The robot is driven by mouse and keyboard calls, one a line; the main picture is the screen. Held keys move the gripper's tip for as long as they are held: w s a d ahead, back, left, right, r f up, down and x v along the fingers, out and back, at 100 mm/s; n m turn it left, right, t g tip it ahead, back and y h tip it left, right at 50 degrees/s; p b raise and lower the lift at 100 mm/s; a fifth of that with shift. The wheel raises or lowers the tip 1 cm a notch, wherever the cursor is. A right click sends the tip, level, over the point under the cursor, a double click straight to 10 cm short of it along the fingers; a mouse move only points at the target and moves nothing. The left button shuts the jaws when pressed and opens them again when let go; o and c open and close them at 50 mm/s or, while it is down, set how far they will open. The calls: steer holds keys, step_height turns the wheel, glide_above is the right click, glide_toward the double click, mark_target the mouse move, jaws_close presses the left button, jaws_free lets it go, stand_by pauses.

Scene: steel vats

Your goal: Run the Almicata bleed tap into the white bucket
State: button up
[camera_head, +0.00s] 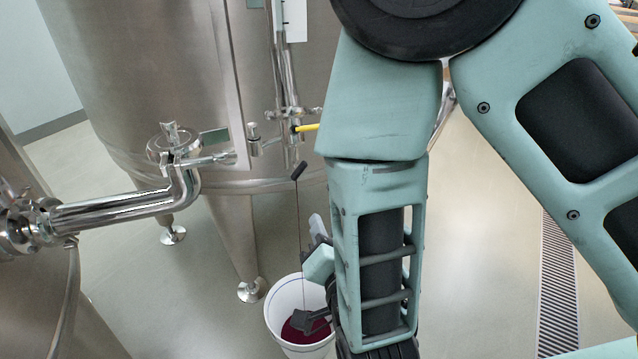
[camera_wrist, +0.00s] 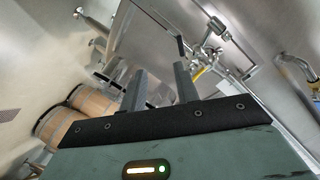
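The white bucket (camera_head: 285,301) stands on the floor at the lower middle of the head view, with dark red liquid (camera_head: 292,332) inside. A thin dark line, looking like a stream, runs down into it from near a black lever (camera_head: 298,171) on the steel vat's fittings. A yellow lever (camera_head: 306,127) sits just above. In the wrist view the black lever (camera_wrist: 180,46) and yellow lever (camera_wrist: 199,73) lie beyond my gripper (camera_wrist: 160,72), whose fingers are apart and empty. My forearm hides the bucket's right side. No name label is readable.
The large steel vat (camera_head: 140,80) fills the back left on legs. A steel pipe with a valve (camera_head: 120,211) juts in from the left. Wooden barrels (camera_wrist: 92,102) show in the wrist view. A floor drain grate (camera_head: 558,285) lies right; floor around it is clear.

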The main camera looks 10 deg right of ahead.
mark_target(301, 172)
steer(key=shift+n+t+y, duration=0.4)
steer(key=shift+n+t, duration=0.1)
steer(key=shift+t, duration=0.3)
steer(key=w+a, duration=0.1)
steer(key=w, duration=0.4)
steer(key=w+a+r, duration=0.1)
steer(key=w, duration=0.4)
steer(key=w+a+r, duration=0.1)
steer(key=w, duration=0.4)
steer(key=shift+a+r, duration=0.1)
steer(key=shift+a, duration=0.2)
steer(key=shift+s, duration=0.1)
jaws_close()
